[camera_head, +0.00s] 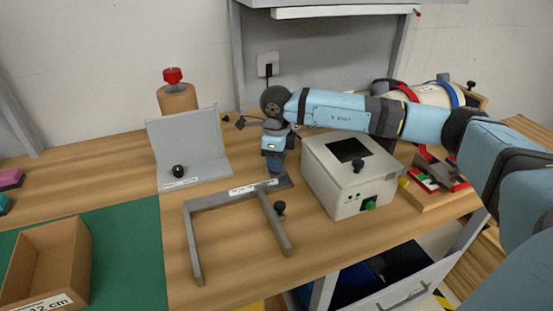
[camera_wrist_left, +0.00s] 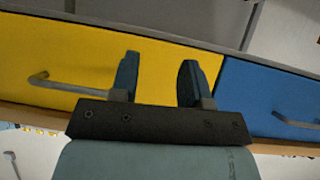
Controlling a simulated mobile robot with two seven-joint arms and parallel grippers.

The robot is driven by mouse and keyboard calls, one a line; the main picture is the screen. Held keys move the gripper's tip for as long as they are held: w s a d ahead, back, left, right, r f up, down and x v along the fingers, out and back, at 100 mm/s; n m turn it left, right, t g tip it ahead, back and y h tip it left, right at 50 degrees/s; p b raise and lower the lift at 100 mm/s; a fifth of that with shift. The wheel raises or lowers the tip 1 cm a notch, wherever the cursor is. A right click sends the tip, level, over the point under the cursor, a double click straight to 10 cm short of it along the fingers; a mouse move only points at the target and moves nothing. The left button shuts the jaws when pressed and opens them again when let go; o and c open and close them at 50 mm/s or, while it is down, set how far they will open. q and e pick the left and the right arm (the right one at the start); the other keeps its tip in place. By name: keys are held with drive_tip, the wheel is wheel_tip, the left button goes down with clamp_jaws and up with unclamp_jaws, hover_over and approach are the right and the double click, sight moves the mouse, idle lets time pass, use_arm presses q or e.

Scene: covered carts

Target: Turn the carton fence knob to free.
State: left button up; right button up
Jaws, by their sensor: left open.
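A grey U-shaped frame (camera_head: 228,196) with a white label lies on the wooden table, and a black knob (camera_head: 280,208) sits by its right arm. A grey L-shaped upright plate (camera_head: 188,140) stands behind it to the left, with another black knob (camera_head: 178,171) and a label on its base. The label writing is too small to tell which is the carton fence. My right gripper (camera_head: 273,168) points down above the back right corner of the U-shaped frame; its fingers are too small to judge. My left gripper (camera_wrist_left: 160,72) is open and empty in the left wrist view.
A white box (camera_head: 335,185) with a dark window and green button stands right of the frame. An open carton (camera_head: 75,255) sits on a green mat (camera_head: 130,240). A red-topped cylinder (camera_head: 175,92) stands behind. Yellow (camera_wrist_left: 60,55) and blue (camera_wrist_left: 265,95) drawer fronts face my left gripper.

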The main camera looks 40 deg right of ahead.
drive_tip(key=shift+c, duration=0.5)
